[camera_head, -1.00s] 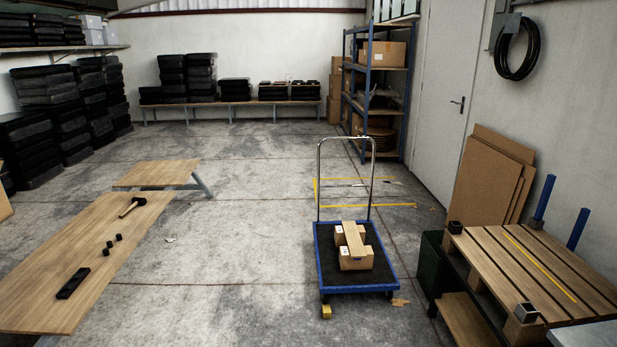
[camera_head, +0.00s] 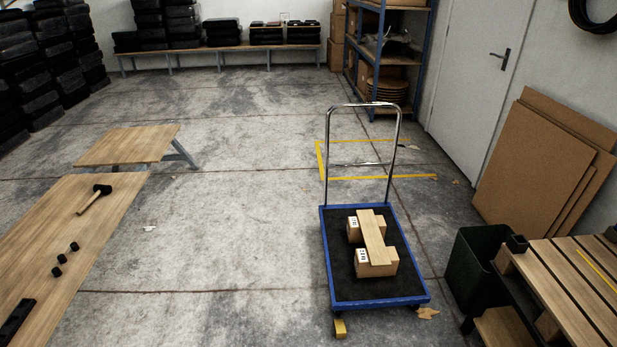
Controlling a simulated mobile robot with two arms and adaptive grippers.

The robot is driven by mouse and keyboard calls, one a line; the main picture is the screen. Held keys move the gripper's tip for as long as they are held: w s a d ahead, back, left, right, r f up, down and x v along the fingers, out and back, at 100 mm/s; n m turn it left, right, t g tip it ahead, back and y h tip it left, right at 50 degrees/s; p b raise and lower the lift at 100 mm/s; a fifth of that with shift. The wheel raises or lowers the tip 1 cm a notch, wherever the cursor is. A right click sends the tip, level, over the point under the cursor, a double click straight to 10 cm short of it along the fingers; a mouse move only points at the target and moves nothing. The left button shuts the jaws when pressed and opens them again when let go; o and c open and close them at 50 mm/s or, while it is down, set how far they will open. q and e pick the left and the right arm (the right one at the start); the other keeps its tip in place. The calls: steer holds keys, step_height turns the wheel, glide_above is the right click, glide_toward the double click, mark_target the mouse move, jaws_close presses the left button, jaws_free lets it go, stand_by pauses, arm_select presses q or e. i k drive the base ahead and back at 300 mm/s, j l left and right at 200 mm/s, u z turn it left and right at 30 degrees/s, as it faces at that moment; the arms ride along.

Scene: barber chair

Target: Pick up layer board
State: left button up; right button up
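A flat light-brown board (camera_head: 371,236) lies across two cardboard boxes, the far one (camera_head: 353,230) and the near one (camera_head: 378,263). The boxes rest on the black deck of a blue-edged platform trolley (camera_head: 339,291), which has a tall metal push handle at its far end. Brown panels (camera_head: 537,160) lean against the right wall. I cannot tell from the frames which of these is the layer board. Neither of my grippers shows in the view.
A wooden table (camera_head: 60,225) with a mallet (camera_head: 95,198) and small black parts is at left. A lower wooden bench (camera_head: 127,146) stands beyond it. Floor left of the trolley is clear.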

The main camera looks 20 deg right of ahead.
mark_target(375, 247)
steer(key=i+j+u, duration=0.1)
steer(key=i+u, duration=0.3)
steer(key=i, duration=1.55)
